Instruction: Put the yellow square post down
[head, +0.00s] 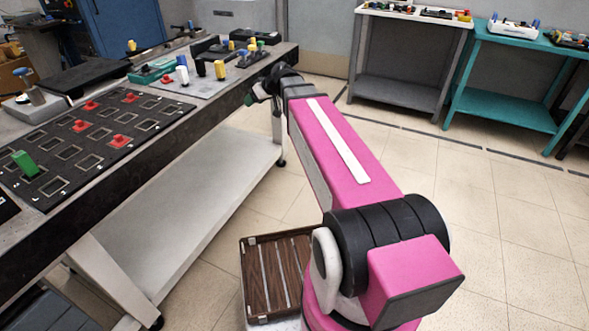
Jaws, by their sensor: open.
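Several small yellow pieces stand on the workbench, and I cannot tell for sure which is the yellow square post. One yellow piece (220,69) stands upright near the bench's right edge, on a light grey plate (196,88). Another yellow piece (252,45) stands farther back among other coloured pieces. My gripper (254,94) is at the bench's right edge, at the far end of my pink arm. It is small and partly hidden by the arm's wrist. It is open, and I see no post between its fingers.
A black board (100,157) with square recesses holds several red pieces and a green post (26,163). A brown slatted crate (270,278) is below, beside my arm's base. The floor at right is clear.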

